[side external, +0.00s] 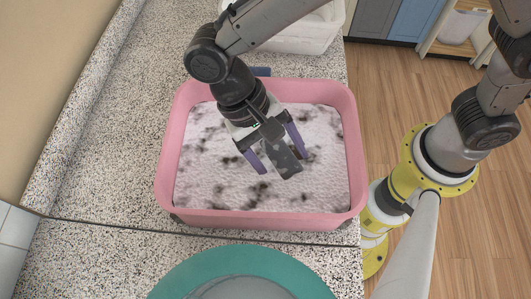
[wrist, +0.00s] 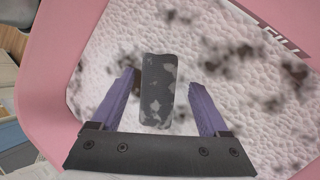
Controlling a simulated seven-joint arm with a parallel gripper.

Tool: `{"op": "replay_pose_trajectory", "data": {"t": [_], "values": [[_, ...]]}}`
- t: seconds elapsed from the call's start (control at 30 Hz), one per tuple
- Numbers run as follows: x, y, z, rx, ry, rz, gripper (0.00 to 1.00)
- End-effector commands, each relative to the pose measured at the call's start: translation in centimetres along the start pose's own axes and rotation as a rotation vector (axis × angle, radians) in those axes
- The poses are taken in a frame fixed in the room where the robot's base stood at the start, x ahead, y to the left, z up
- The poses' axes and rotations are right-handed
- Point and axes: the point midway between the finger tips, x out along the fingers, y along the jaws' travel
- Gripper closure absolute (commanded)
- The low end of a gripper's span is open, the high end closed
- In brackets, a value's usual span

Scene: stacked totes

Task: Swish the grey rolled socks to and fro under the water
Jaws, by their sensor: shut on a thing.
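A pink tub (side external: 262,218) stands on the speckled counter, filled with white, bubbly foam with dark patches; its pink wall also shows in the wrist view (wrist: 45,75). My gripper (side external: 279,160) points down into the tub, its two purple fingers on either side of the grey rolled socks (side external: 284,162). In the wrist view my gripper (wrist: 160,82) has the socks (wrist: 158,92) between its fingers, a dark grey roll with pale blotches. The gripper is shut on them, though its contact points are hard to see. Whether the socks are below the surface I cannot tell.
A teal round basin (side external: 180,275) stands at the front. A white container (side external: 300,38) is behind the tub. The counter left of the tub (side external: 110,130) is clear. Lettering reading "FILL" (wrist: 280,38) is on the tub's inner wall.

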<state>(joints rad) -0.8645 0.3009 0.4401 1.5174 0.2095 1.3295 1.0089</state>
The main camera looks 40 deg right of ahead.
Motion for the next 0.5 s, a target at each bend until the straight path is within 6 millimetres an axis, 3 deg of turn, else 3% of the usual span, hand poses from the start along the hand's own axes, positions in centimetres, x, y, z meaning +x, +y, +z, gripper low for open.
{"op": "replay_pose_trajectory", "data": {"t": [0.17,0.5], "values": [[-0.2,-0.4,-0.2,-0.001,0.0,-0.001,0.77],[-2.0,-4.0,-1.9,-0.001,0.001,-0.002,0.77]]}}
